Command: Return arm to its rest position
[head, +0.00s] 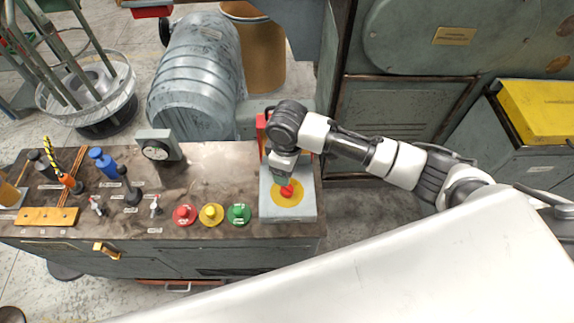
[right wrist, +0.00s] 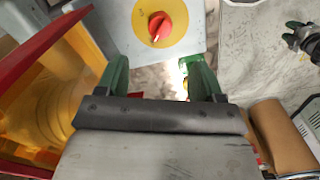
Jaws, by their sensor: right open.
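My right gripper (head: 285,178) reaches in from the right in the head view, pointing down over a grey box (head: 300,212) at the bench's right end. The box bears a yellow disc (head: 289,200) with a red rotary knob (head: 287,191). In the right wrist view, the two green fingers of this gripper (right wrist: 161,80) stand wide apart with nothing between them. There the red knob (right wrist: 160,28) lies above the fingers, apart from them. In the head view the gripper partly hides the knob and disc. My left gripper does not show clearly in either view.
Left of the box are red (head: 185,215), yellow (head: 211,214) and green (head: 239,214) push buttons. A red frame (head: 262,130) stands close behind the gripper. A dial gauge (head: 157,150) and several tools stand farther left. A grey cabinet with a yellow top (head: 540,110) is at right.

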